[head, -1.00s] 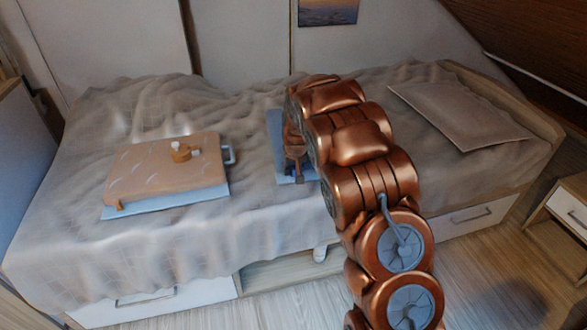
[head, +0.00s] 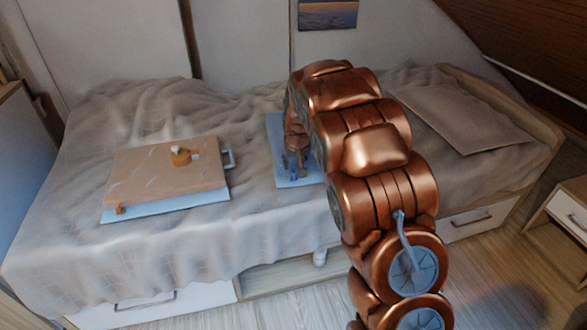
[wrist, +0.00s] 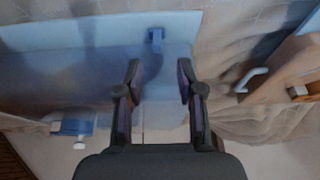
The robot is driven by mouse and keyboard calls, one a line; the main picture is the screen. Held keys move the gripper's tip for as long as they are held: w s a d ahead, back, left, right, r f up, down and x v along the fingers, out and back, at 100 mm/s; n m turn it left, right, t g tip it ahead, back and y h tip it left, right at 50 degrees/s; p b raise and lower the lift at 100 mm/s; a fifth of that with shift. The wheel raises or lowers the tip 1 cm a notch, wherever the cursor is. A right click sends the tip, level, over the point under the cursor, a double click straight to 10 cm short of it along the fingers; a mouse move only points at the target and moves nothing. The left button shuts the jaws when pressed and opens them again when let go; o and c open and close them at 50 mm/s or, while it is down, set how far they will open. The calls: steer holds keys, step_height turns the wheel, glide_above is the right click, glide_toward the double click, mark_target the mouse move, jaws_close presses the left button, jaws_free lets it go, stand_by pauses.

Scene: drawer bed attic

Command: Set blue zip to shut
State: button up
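A flat light-blue panel (head: 283,130) lies on the bed, partly hidden behind my arm. In the wrist view the panel (wrist: 60,48) spreads across the upper left. A small darker blue tab (wrist: 156,38) stands near its edge, ahead of my fingertips; it may be the blue zip's pull. A blue block with a white knob (wrist: 75,127) shows at lower left; I cannot tell whether it belongs to the zip. My gripper (wrist: 159,76) is open over the panel, with nothing visible between the fingers and the tab beyond them. In the head view my gripper (head: 297,163) is above the panel.
A tan case (head: 165,178) with a grey handle and an orange knob piece lies on a light-blue base to the left. A flat cushion (head: 460,115) lies at the right. The bed cover (head: 70,215) is rumpled. A bedside drawer unit (head: 568,208) stands at the right.

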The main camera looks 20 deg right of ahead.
steer(key=v, duration=0.5)
steer(key=shift+r, duration=0.25)
steer(key=shift+s, duration=0.1)
